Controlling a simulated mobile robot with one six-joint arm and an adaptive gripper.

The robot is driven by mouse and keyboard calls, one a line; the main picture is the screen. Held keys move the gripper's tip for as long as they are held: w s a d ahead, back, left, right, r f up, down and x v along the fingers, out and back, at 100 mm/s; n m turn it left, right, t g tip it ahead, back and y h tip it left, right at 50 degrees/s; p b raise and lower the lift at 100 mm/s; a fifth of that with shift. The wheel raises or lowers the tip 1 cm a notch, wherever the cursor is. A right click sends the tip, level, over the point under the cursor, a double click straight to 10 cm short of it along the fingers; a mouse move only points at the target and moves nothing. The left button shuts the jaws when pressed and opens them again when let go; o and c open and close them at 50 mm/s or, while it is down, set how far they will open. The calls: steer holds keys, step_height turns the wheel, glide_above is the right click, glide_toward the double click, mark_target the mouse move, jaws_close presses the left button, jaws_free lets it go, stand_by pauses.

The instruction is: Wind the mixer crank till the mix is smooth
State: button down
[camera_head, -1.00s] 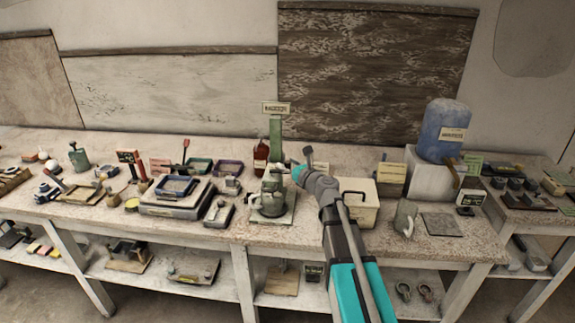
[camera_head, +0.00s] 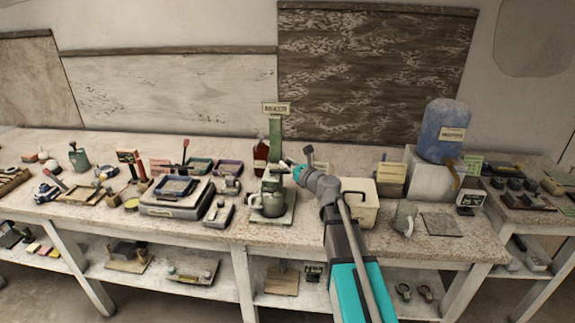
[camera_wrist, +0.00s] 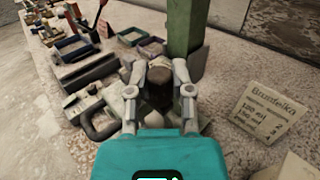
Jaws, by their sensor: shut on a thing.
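The mixer (camera_head: 275,138) has a green upright post and stands on a small base plate on the bench in the head view. My gripper (camera_head: 288,167) reaches in from the right, above and beside the bowl. In the wrist view, my gripper's fingers (camera_wrist: 160,92) are closed around a dark, pale-topped crank knob (camera_wrist: 158,76). The green post (camera_wrist: 187,25) rises just beyond it. The bowl's handle (camera_wrist: 99,131) shows at the lower left.
A cream box (camera_head: 358,204) stands right of the mixer, close to my arm. A red-brown bottle (camera_head: 260,158) is behind the mixer. A stacked grey case (camera_head: 176,197) is to the left. A blue water jug (camera_head: 443,130) stands on a white block at right.

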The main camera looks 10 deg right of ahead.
steer(key=shift+w, duration=0.15)
steer(key=w+n+g+y, duration=0.1)
steer(key=n+g+y, duration=0.2)
steer(key=g, duration=0.1)
steer(key=w+n+g+y, duration=0.2)
steer(key=n+g+y, duration=0.1)
steer(key=n+g, duration=0.1)
steer(key=w+a+n+g+y, duration=0.1)
steer(key=w+n+g+y, duration=0.1)
steer(key=g, duration=0.3)
steer(key=shift+w+n+g+y, duration=0.1)
steer(key=shift+n+g+y, duration=0.3)
steer(key=shift+n, duration=0.5)
steer(key=shift+w+a+n+g, duration=0.1)
steer(key=shift+a+n+g, duration=0.1)
steer(key=shift+n+g, duration=0.6)
steer(key=shift+w+a+n+g, duration=0.15)
steer(key=shift+n+g, duration=0.35)
steer(key=shift+g, duration=0.6)
steer(key=shift+s, duration=0.1)
steer(key=shift+c, duration=2.4)
jaws_free()
